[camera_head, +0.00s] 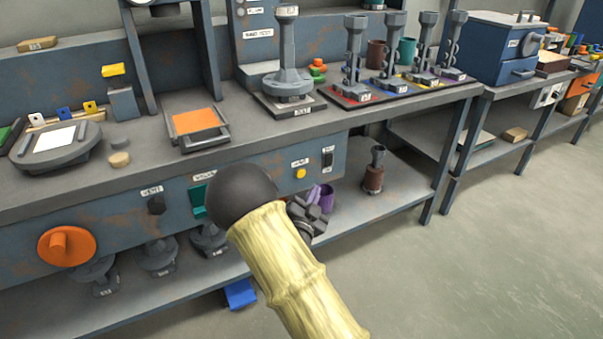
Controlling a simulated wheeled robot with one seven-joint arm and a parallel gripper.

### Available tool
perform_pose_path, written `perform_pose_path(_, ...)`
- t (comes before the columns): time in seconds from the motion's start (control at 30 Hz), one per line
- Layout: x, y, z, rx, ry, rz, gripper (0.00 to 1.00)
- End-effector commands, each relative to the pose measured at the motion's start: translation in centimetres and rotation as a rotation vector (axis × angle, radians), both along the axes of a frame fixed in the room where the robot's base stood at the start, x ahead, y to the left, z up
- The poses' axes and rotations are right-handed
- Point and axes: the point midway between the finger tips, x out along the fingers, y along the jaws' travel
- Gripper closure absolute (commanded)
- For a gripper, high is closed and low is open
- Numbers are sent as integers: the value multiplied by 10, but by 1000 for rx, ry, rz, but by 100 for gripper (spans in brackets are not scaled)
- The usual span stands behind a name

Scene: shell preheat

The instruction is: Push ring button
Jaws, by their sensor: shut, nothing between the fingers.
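A small round yellow button (300,173) sits on the blue-grey front panel of the workbench, under a small white label (300,162) whose text is too small to read surely. It is the only yellow round button I see on this panel. My gripper (300,209), dark grey, is below the button in the picture and apart from it. It is shut and empty, partly hidden behind my pale arm link.
The panel also carries a large orange knob (66,245), a black knob (156,205) and a dark switch (327,158). Above them is the bench top with an orange-topped tray (196,125) and a grey stand (288,75). A purple cup (322,197) stands on the lower shelf. The floor at right is clear.

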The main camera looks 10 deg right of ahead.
Motion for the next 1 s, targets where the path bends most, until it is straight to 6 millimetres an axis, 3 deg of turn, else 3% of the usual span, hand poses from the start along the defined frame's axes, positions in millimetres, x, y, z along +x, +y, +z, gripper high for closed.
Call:
perform_pose_path(0.4, 44, 14, -1, 1, -1, 0, 100)
perform_pose_path(1.0, 48, 16, 0, 0, 2, 0, 100)
